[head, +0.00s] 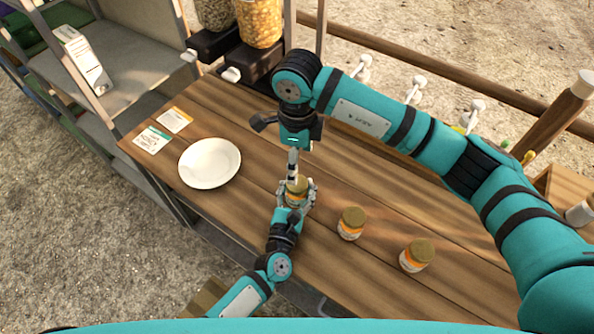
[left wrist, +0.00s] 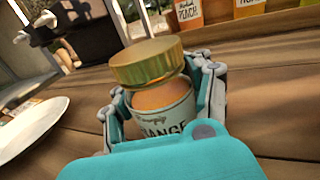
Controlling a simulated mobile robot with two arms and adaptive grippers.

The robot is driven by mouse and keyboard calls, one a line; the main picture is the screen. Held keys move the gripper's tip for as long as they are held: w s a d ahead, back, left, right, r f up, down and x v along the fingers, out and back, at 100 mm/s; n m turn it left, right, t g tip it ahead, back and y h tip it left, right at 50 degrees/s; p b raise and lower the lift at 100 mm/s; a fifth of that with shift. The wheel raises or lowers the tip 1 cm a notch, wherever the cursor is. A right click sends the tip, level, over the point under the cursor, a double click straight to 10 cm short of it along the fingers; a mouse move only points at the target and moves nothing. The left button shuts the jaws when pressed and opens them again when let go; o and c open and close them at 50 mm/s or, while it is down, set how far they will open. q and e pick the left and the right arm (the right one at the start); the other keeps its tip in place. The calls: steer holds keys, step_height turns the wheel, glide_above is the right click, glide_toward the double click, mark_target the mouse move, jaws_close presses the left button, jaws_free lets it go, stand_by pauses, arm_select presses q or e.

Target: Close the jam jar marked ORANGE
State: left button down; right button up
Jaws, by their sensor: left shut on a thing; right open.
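The jam jar marked ORANGE (left wrist: 165,118) stands on the wooden counter, its label partly hidden by my own wrist. A gold lid (left wrist: 147,62) rests on its mouth, looking tilted and off-centre to the left; whether it is threaded I cannot tell. My left gripper (head: 296,195) is shut around the jar body, with a finger on each side in the left wrist view. My right gripper (head: 293,168) is open and points down just above the lid; whether it touches the lid I cannot tell. The right gripper does not show clearly in the left wrist view.
Two other gold-lidded jars (head: 351,223) (head: 416,255) stand to the right on the counter (head: 240,120). A white plate (head: 210,163) and two cards (head: 152,139) lie to the left. Dispensers (head: 259,22) stand at the back.

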step_height(320, 180, up, 4)
steer(key=shift+f, duration=0.1)
arm_select(q)
steer(key=shift+c, duration=2.2)
jaws_free()
steer(key=v, duration=1.2)
steer(key=shift+s, duration=0.1)
arm_select(e)
steer(key=shift+s+f, duration=0.1)
